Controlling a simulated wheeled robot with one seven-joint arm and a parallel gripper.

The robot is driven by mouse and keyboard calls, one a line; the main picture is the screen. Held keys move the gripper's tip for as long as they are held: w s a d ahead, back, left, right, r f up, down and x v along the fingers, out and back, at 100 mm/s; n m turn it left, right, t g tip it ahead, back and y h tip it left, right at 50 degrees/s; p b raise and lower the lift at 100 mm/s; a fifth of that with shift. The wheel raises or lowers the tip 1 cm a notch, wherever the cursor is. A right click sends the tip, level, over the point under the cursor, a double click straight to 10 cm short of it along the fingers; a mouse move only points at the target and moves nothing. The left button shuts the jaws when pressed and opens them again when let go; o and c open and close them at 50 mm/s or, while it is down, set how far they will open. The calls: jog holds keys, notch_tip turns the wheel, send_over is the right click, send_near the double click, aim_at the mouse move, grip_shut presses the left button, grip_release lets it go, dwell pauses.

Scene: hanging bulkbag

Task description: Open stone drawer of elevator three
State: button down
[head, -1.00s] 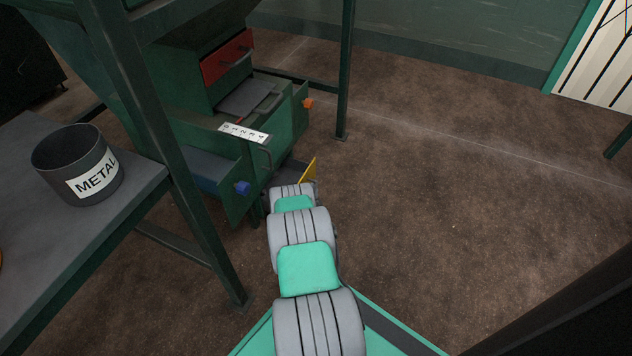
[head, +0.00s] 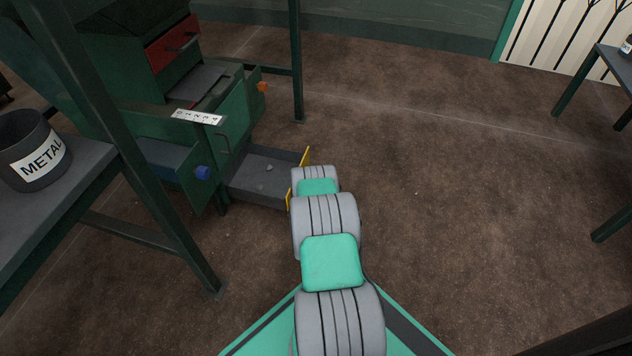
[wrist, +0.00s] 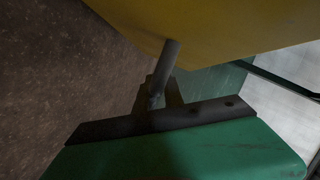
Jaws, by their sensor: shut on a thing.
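The low drawer with a yellow front (head: 305,157) stands pulled out of the green machine (head: 142,124), and its dark tray (head: 258,182) is exposed. A small grey stone (head: 269,167) lies in the tray. In the wrist view the yellow front (wrist: 220,30) fills the top, with a grey handle bar (wrist: 169,56) below it. My gripper (wrist: 158,94) is shut on this handle. In the head view my arm hides the gripper and part of the yellow front.
A blue-knobbed drawer (head: 202,173) and an orange-knobbed one (head: 262,87) jut from the machine. A red drawer (head: 172,42) is above. At left a table (head: 75,175) bears a METAL bin (head: 35,155). The brown floor (head: 450,180) at right is open.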

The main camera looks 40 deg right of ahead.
jog(key=c, duration=1.5)
grip_release()
jog(key=shift+o, duration=0.2)
jog(key=p+v, duration=0.4)
jog(key=v, duration=0.4)
